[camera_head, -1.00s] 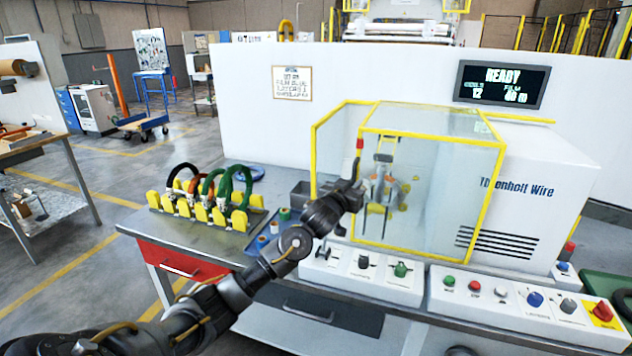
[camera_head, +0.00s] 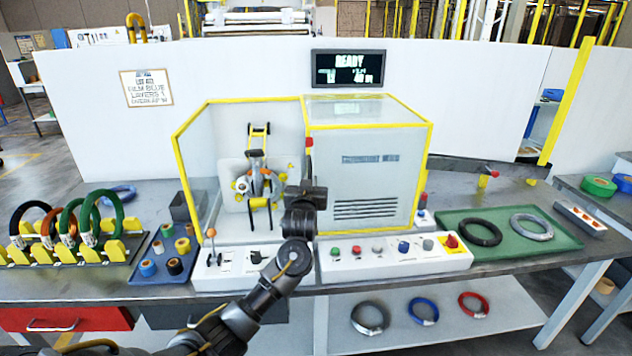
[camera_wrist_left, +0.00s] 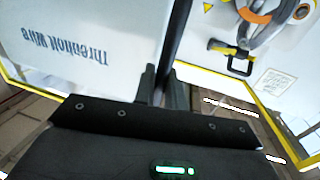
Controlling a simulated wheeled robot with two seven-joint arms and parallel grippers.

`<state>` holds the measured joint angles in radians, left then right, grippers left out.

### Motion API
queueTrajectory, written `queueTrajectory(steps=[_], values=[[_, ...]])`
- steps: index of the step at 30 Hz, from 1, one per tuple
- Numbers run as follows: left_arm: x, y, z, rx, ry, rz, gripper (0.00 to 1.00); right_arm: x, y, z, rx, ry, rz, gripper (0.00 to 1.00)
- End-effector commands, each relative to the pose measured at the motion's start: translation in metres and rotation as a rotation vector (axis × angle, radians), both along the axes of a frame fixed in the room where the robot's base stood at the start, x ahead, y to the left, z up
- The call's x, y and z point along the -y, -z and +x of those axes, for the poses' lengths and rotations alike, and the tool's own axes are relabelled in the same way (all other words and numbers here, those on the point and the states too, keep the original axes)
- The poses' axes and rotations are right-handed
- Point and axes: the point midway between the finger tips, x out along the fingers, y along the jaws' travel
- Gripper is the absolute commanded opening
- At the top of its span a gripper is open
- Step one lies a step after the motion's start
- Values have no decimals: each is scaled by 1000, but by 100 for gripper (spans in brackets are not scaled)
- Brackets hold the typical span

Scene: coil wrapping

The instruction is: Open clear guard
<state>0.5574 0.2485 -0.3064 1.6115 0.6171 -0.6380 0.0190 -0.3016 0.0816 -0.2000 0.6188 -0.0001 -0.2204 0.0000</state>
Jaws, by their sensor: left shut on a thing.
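The clear guard (camera_head: 412,160), a see-through panel with yellow edges, stands on the right side, in front of the machine's white cabinet. The wrapping head (camera_head: 258,180) on the left is uncovered at the front, inside a yellow-edged frame. My left gripper (camera_head: 306,184) is at the guard's left edge, just below a red tip on its handle. In the left wrist view its fingers (camera_wrist_left: 164,88) are shut on the guard's dark upright handle (camera_wrist_left: 176,40). The gripper hides the lower handle in the head view. My right gripper is not in view.
Coils on a yellow rack (camera_head: 117,250) and a tray of spools (camera_head: 142,268) lie left. A green tray (camera_head: 560,238) with two coils lies right.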

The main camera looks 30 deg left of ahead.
Motion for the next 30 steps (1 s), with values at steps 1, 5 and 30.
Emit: queueTrajectory(steps=[1,5,30], values=[[-1,-1,0,1,-2,-1,0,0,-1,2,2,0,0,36],[0,0,0,2,-3,0,0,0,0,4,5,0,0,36],[12,2,-24,3,3,-3,29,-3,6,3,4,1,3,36]])
